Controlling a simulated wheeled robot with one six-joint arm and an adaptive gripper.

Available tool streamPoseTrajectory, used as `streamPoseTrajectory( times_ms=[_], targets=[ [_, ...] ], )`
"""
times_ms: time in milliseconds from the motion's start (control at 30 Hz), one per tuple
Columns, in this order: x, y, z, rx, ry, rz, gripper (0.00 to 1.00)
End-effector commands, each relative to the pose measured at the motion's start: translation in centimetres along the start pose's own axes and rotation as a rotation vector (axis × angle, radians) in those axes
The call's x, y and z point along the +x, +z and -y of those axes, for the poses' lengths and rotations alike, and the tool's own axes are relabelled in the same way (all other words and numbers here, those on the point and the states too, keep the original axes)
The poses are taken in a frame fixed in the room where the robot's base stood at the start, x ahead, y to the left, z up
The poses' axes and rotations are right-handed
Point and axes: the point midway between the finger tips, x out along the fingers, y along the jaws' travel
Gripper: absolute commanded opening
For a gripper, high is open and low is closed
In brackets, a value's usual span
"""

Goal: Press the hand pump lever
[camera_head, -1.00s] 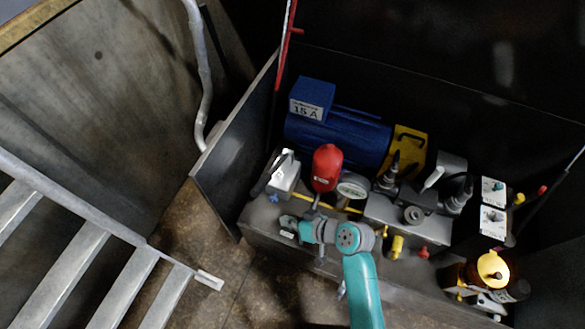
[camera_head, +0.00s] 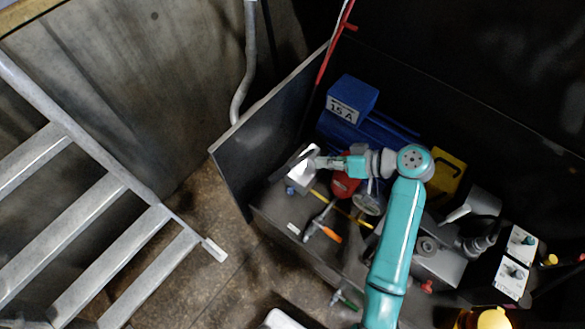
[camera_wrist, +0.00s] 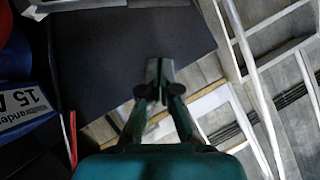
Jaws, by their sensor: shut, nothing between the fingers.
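A grey block-shaped unit with a bright top (camera_head: 302,178) stands at the left end of the compactor's power unit in the head view. A dark bar, perhaps the hand pump lever (camera_head: 285,170), slants along its left side; I cannot be sure which part is the lever. My gripper (camera_head: 320,163) is beside the unit's upper right, pointing left; I cannot tell whether it touches. In the wrist view my gripper (camera_wrist: 160,72) is shut and empty, with its tips in front of a dark panel. The lever cannot be made out there.
A dark side panel (camera_head: 268,130) stands left of the unit. A blue motor box marked 15 A (camera_head: 352,98), a red cylinder (camera_head: 344,186) and a gauge (camera_head: 369,204) are close to the arm. An orange-handled valve (camera_head: 330,233) is in front. A metal ladder (camera_head: 95,215) is at left.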

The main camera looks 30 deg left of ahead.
Motion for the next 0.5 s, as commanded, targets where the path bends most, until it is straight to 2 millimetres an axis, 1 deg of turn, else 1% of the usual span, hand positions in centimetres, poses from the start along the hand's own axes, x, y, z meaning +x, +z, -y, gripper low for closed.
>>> streamPoseTrajectory(
  times_ms=[267, 367, 500],
  targets=[
    [0.3, 0.0, 0.0, 0.001, 0.001, 0.0, 0.0],
    [1.1, 0.0, 0.0, 0.001, 0.0, 0.001, 0.0],
    [3.2, 0.1, 0.1, 0.001, -0.001, 0.002, 0.0]
  ],
)
